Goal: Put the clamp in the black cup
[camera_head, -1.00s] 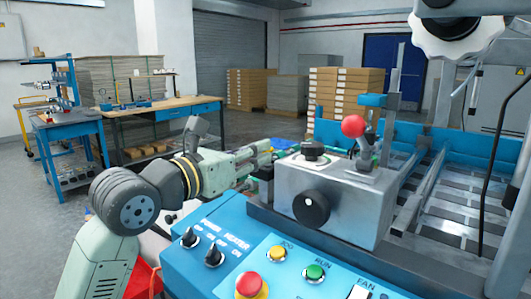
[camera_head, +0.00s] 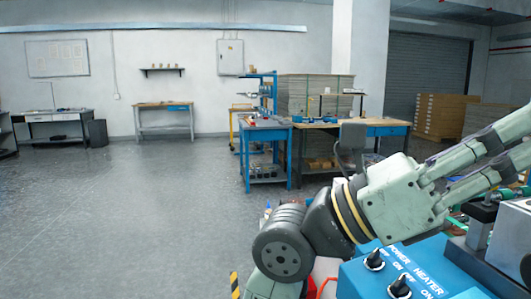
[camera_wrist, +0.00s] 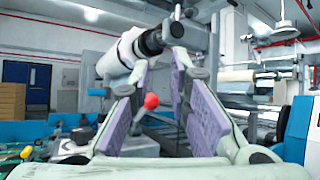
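My gripper (camera_wrist: 160,80) is open and looks empty in the wrist view, with purple pads on its two fingers. A red knob and a pale roller show through and beyond the gap. In the head view my gripper is at the right, raised above the blue control panel, and its fingertips are cut off by the frame edge. I cannot make out the clamp or the black cup in either view.
The blue control panel (camera_head: 400,275) with black dials is below my gripper. A workbench (camera_head: 350,124) and a blue cart (camera_head: 265,134) stand beyond it. A dark bin (camera_head: 97,133) stands by the far wall. The grey floor (camera_head: 130,220) at left is clear.

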